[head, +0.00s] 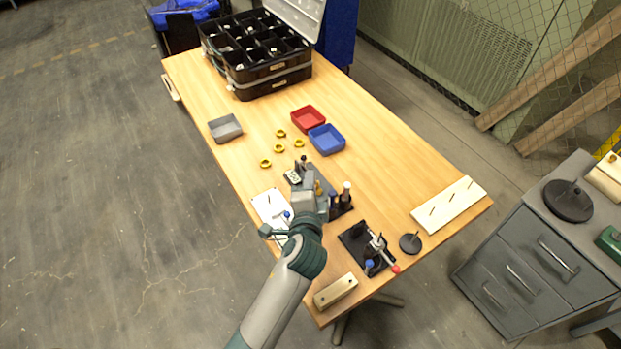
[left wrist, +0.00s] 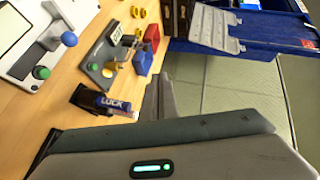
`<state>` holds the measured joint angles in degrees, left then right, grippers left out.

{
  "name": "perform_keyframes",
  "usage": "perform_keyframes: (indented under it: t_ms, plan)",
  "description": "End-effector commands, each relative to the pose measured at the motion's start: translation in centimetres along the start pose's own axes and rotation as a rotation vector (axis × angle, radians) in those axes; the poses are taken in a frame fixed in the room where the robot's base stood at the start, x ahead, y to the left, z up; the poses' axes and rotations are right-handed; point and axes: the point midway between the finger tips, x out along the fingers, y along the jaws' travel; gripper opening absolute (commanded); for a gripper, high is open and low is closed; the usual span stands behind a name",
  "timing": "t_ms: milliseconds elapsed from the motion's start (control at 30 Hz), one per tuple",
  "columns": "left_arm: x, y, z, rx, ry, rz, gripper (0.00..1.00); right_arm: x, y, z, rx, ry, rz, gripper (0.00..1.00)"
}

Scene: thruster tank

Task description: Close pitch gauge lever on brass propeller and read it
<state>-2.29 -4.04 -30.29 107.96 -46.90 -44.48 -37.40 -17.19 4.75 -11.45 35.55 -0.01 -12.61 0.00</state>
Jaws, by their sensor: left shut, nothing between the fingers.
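A dark grey gauge fixture (head: 320,178) with a small display (head: 292,177) stands near the table's left edge. A small brass piece (head: 318,187) is on it, partly behind my gripper. In the left wrist view the fixture (left wrist: 98,62) shows its display (left wrist: 115,34), a green button and brass-coloured parts. I cannot make out the lever's position or the reading. Several loose brass propellers (head: 279,148) lie farther back. My left gripper (head: 303,201) is shut and empty, over the fixture's near side and hiding part of it. My right gripper is not in view.
Red (head: 308,118), blue (head: 326,139) and grey (head: 225,128) trays lie farther back, before a black case (head: 258,62). A black plate (head: 362,248) with a red-knobbed lever is nearer. A labelled bottle (left wrist: 113,104) stands close to my gripper.

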Motion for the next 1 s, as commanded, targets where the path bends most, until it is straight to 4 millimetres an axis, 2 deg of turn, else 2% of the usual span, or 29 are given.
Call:
perform_keyframes:
  t_ms: [400, 567, 667, 767, 867, 1000]
  plan:
    - [0.0, 0.0, 0.1, -0.002, -0.001, 0.001, 0.00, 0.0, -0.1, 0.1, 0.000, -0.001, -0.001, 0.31]
    - [-0.5, 0.9, 1.6, -0.051, -0.026, 0.034, 0.00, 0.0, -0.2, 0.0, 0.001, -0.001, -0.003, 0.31]
    - [-1.6, 2.3, 3.9, -0.134, -0.070, 0.087, 0.00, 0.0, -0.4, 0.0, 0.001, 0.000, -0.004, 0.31]
    - [-3.5, 4.5, 7.2, -0.260, -0.137, 0.167, 0.00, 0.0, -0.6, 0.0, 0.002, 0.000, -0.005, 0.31]
    - [-6.5, 7.1, 11.2, -0.421, -0.227, 0.267, 0.00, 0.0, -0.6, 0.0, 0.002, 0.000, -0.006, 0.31]
    - [-12.2, 10.8, 16.2, -0.659, -0.370, 0.415, 0.00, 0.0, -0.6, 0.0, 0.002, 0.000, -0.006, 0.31]
